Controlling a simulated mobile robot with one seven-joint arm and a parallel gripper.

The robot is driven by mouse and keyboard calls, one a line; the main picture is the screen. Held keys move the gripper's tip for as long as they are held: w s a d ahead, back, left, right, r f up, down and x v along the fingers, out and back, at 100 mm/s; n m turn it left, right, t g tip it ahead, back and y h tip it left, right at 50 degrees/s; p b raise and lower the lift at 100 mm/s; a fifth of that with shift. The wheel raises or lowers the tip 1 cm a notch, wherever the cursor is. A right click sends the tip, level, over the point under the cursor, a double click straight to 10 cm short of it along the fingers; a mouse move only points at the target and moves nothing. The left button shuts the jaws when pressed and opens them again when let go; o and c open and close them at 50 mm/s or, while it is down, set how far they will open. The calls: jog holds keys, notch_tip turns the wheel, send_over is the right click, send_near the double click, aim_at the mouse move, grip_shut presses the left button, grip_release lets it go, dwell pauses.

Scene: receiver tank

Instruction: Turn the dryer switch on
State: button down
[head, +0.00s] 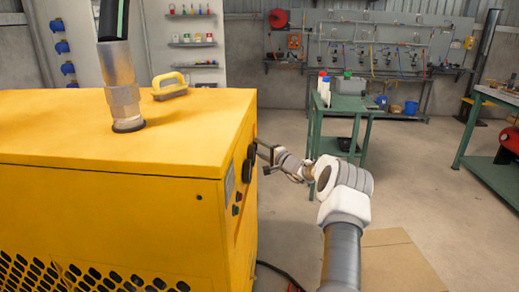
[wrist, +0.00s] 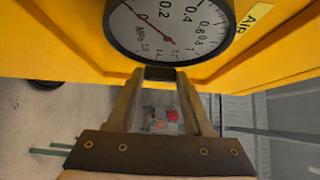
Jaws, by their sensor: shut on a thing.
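The yellow dryer cabinet (head: 110,128) fills the left of the head view, with its control side turned to the right and seen at a steep angle. My gripper (head: 264,157) is at this side, next to its dark round fittings (head: 248,168). In the wrist view my gripper (wrist: 160,76) is shut on a small dark part (wrist: 160,73) just below a white pressure gauge (wrist: 168,22). Whether this part is the dryer switch cannot be told for sure. Its marking and position are hidden.
A green table (head: 346,104) with bottles stands behind my arm. Another green bench (head: 490,170) is at the right. The floor between them is largely clear.

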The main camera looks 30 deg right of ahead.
jog(key=shift+r+p, duration=0.15)
jog(key=shift+p, duration=0.15)
jog(key=shift+w+d+r+m+g+y+p, duration=0.15)
jog(key=shift+m+g+p, duration=0.8)
jog(key=shift+p, duration=1.05)
jog(key=shift+s+a+r+m+g+y+p, duration=0.15)
jog(key=shift+m+g+p, duration=0.75)
jog(key=shift+p, duration=1.15)
jog(key=shift+w+d+r+m+g+y+p, duration=0.2)
jog(key=shift+m+g+p, duration=0.35)
jog(key=shift+g+p, duration=1.1)
jog(key=shift+f+t+p, duration=0.1)
jog(key=shift+t+p, duration=0.2)
jog(key=shift+p, duration=0.15)
jog(key=shift+c, duration=1.5)
grip_release()
jog(key=shift+s, duration=0.1)
